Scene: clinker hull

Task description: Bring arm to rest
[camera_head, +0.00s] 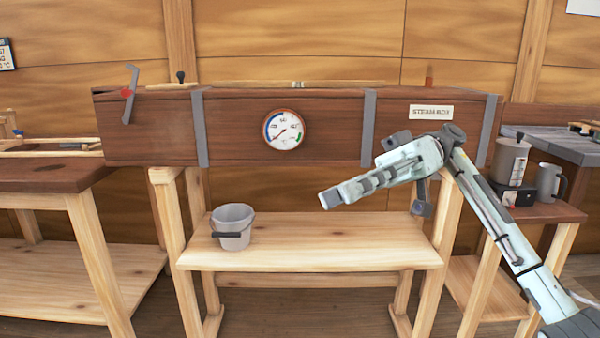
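My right arm (495,215) comes in from the lower right and is bent at a raised joint in front of the steam box. My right gripper (332,198) points left and a little down, in the air above the lower bench shelf. Its fingers are seen nearly edge-on and look close together, so I cannot tell whether they are open or shut. Nothing shows hanging from it. My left arm and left gripper are not in view.
A long wooden steam box (335,137) with a round gauge (284,129) spans the back. A grey bucket (232,227) stands on the low bench (320,250). Side tables stand left (50,176) and right (545,212); the right one holds a metal canister (510,162) and a jug (548,183).

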